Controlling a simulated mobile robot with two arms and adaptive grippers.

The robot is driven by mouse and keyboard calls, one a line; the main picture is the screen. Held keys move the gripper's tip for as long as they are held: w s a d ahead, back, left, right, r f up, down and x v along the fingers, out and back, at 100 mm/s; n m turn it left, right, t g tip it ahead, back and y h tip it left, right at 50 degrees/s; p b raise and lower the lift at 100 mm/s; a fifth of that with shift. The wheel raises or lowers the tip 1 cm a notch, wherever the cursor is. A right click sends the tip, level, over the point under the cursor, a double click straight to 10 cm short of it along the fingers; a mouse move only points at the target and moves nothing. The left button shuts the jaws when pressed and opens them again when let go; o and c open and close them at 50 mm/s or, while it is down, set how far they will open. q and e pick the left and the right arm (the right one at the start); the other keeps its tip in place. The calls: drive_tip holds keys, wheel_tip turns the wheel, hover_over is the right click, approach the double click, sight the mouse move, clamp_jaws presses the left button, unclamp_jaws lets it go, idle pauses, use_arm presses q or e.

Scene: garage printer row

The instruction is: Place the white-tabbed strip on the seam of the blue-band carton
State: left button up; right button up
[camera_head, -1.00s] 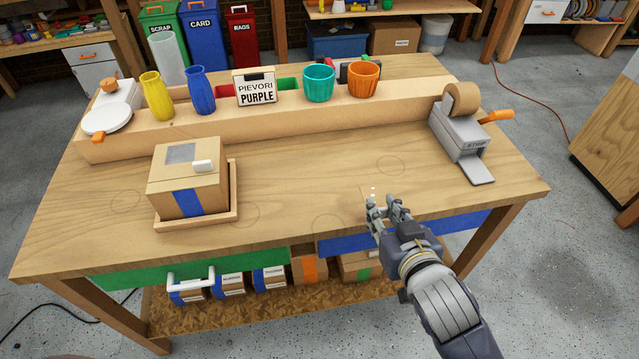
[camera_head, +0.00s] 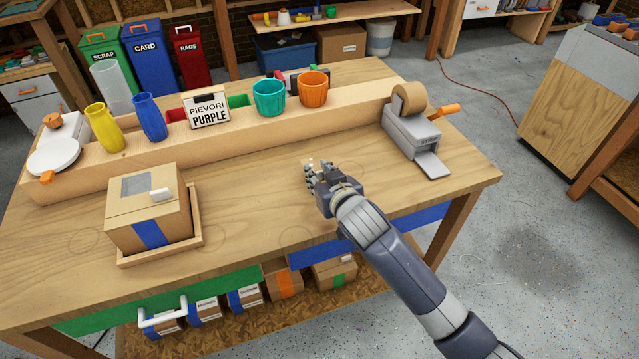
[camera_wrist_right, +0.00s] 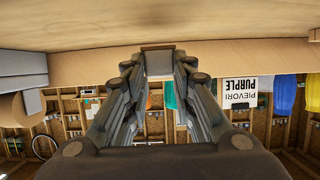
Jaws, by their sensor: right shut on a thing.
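The blue-band carton (camera_head: 120,208) is a brown box with a blue band down its front. It sits upright in a shallow wooden tray (camera_head: 200,240) on the left of the bench in the head view. A grey patch and a small white piece (camera_head: 161,194) show on its top. My right gripper (camera_head: 314,170) is over the middle of the bench, right of the carton and apart from it. In the wrist view its fingers are shut on a small brownish strip (camera_wrist_right: 158,62). Tiny white spots show at the fingertips in the head view; the strip is mostly hidden there. My left gripper is out of view.
A grey strip dispenser (camera_head: 412,135) with a brown roll stands at the bench's right. A raised wooden ledge (camera_head: 240,133) along the back holds cups, vases and a "PIEVORI PURPLE" sign (camera_head: 208,110). The bench top between carton and dispenser is clear.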

drive_tip(key=shift+f, duration=1.65)
drive_tip(key=shift+s+f, duration=0.1)
drive_tip(key=o, duration=0.7)
